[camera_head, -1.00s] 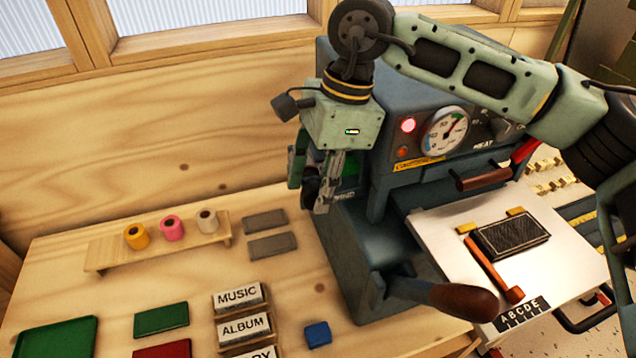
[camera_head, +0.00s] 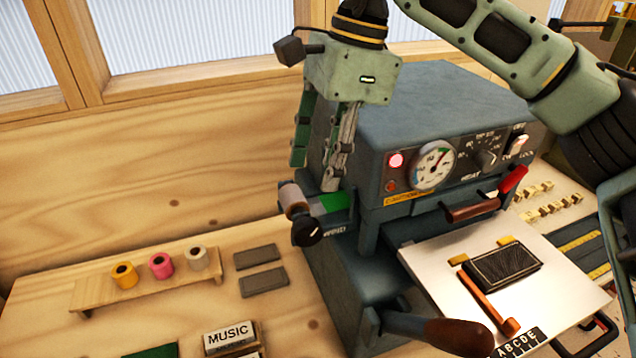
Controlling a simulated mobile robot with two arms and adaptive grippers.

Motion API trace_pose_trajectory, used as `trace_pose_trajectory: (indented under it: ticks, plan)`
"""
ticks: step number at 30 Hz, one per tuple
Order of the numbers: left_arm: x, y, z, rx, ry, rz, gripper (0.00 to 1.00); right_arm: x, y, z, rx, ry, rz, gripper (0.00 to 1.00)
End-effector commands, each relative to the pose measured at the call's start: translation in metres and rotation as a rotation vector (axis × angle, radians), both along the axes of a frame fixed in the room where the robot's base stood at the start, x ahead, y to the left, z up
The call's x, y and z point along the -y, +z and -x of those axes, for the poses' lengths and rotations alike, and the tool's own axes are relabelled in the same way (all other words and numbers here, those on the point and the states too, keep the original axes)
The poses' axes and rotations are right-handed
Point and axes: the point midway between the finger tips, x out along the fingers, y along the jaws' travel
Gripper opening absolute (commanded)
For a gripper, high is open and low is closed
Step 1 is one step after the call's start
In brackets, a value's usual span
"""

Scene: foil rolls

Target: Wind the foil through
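The blue-grey foil machine (camera_head: 440,105) stands on the bench right of centre. On its left side is a black winding knob (camera_head: 307,231) with a white mark, beside a label that is partly readable. Just above the knob is a brownish roll (camera_head: 292,197), with a strip of green foil (camera_head: 334,203) running right from it into the machine. My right gripper (camera_head: 316,177) hangs above the roll and knob, fingers apart and pointing down, with nothing seen between them. It appears clear of the knob. My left gripper is not in view.
A wooden rack (camera_head: 95,293) at left holds yellow (camera_head: 124,275), pink (camera_head: 161,265) and white (camera_head: 197,258) rolls. Two grey plates (camera_head: 260,256) lie near it. A wooden-handled lever (camera_head: 455,335) juts out at the front. The white table (camera_head: 560,280) carries a dark block (camera_head: 501,263).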

Motion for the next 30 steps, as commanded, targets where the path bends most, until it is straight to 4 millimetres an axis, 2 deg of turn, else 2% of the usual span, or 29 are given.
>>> trace_pose_trajectory:
  ticks: [4,14,17,22,27,30]
  plan:
    - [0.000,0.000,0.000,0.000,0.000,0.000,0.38,0.001,0.007,0.000,0.000,0.000,-0.001,0.38]
    - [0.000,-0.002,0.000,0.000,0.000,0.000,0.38,-0.003,0.003,0.001,0.002,0.007,0.017,0.38]
    - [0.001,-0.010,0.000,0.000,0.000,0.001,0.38,-0.018,-0.008,0.007,0.016,0.026,0.099,0.38]
    - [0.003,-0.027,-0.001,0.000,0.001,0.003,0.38,-0.046,-0.033,0.017,0.083,0.039,0.341,0.38]
    - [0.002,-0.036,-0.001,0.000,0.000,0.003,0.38,-0.057,-0.045,0.019,0.164,0.014,0.532,0.38]
    - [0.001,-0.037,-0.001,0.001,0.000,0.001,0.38,-0.058,-0.047,0.019,0.188,0.002,0.582,0.38]
